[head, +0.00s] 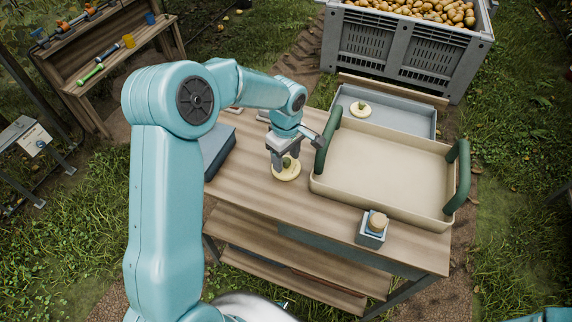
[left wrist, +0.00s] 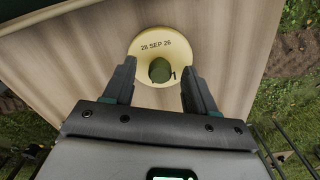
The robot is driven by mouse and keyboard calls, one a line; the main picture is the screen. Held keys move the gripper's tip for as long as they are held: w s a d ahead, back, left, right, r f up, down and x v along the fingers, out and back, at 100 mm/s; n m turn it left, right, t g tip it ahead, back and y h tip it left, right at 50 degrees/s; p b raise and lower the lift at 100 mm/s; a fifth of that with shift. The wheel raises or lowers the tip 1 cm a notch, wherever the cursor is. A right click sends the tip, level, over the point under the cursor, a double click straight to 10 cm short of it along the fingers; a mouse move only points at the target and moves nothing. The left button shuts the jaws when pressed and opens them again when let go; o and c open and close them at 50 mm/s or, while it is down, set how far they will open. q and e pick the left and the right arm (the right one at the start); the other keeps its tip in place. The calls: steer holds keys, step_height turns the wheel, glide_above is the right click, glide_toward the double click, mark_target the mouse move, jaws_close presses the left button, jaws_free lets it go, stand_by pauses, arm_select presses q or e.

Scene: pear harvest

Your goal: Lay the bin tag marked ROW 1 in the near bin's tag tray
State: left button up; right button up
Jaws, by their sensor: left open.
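A round cream tag (head: 287,174) with a green knob lies on the wooden table, below my left gripper (head: 285,158). In the left wrist view the tag (left wrist: 146,47) reads "28 SEP 26", with a "1" partly hidden by the knob (left wrist: 160,70). My left gripper (left wrist: 160,83) is open, one finger on each side of the knob. Another cream tag (head: 360,109) with a green knob lies in a shallow grey-blue tray (head: 412,125) at the table's back; its marking is too small to read. My right gripper is not in view.
A cream tray (head: 385,170) with green upright handles stands right of my gripper. A small box with a round-topped item (head: 371,230) sits at the front edge. A dark flat case (head: 216,150) lies left. A grey bin (head: 405,50) of fruit stands behind.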

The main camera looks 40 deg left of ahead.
arm_select(q)
jaws_close()
stand_by(0.3)
